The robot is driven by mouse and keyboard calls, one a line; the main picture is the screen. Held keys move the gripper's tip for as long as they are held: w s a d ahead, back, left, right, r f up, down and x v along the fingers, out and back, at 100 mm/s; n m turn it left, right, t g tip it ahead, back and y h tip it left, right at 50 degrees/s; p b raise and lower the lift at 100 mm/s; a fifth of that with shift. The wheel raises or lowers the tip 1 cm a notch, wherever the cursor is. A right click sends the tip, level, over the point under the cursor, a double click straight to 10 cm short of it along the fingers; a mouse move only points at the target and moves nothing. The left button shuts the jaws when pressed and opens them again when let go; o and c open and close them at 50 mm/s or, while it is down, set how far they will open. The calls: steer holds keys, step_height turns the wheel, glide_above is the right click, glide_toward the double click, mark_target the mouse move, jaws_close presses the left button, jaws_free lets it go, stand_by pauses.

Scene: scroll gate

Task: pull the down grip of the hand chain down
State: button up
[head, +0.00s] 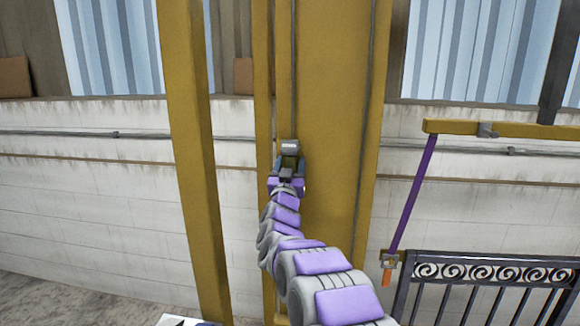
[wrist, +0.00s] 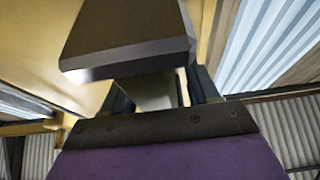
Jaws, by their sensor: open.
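A grey block (head: 289,146), which looks like the down grip, sits at the end of a thin dark chain (head: 292,60) in front of the yellow column. In the wrist view the grip (wrist: 130,42) is a large dark grey slab with a paler, narrower part below it. My gripper (head: 289,164) is raised at the end of my purple and grey arm. Its dark blue fingers stand apart on both sides of the narrower part in the wrist view (wrist: 162,92). I cannot tell whether they touch it.
A wide yellow column (head: 325,130) stands right behind the gripper. A yellow post (head: 190,150) is at left. At right are a yellow beam (head: 510,130), a purple bar (head: 412,195) with an orange end, and a black scroll gate (head: 490,272).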

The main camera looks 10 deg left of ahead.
steer(key=shift+c, duration=0.2)
steer(key=shift+r, duration=0.1)
jaws_close()
stand_by(0.4)
